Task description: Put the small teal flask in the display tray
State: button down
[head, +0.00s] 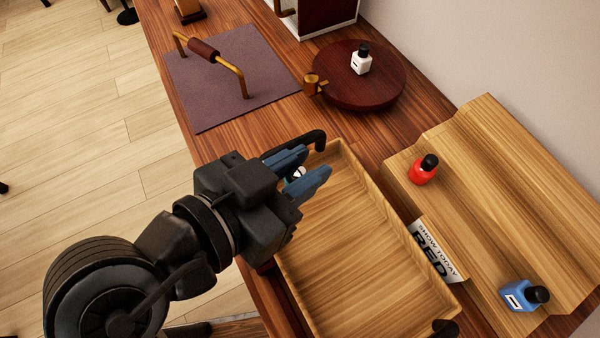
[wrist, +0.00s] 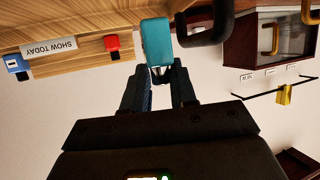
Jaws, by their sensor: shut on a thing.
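The small teal flask (wrist: 156,42) is held between the fingers of my gripper (head: 306,171). In the head view the fingers hide most of the flask, and only a small pale and teal bit (head: 296,174) shows. In the wrist view its teal body sticks out past the fingertips (wrist: 160,78). The display tray (head: 345,245) is a shallow, empty light-wood tray with dark handles. My gripper is over its far left corner, near the far handle (head: 312,138). I cannot tell the flask's height above the tray floor.
A stepped wooden stand (head: 490,190) to the right holds a red flask (head: 423,170) and a blue flask (head: 524,295). A white flask (head: 361,59) stands on a round dark turntable (head: 385,92). A brass-ended bar (head: 208,52) stands on a purple mat (head: 215,100).

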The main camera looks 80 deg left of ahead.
jog(key=shift+f, duration=2)
jog(key=shift+f, duration=0.1)
jog(key=shift+f, duration=0.15)
jog(key=c, duration=0.9)
grip_release()
jog(key=shift+r, duration=0.25)
jog(key=v, duration=1.2)
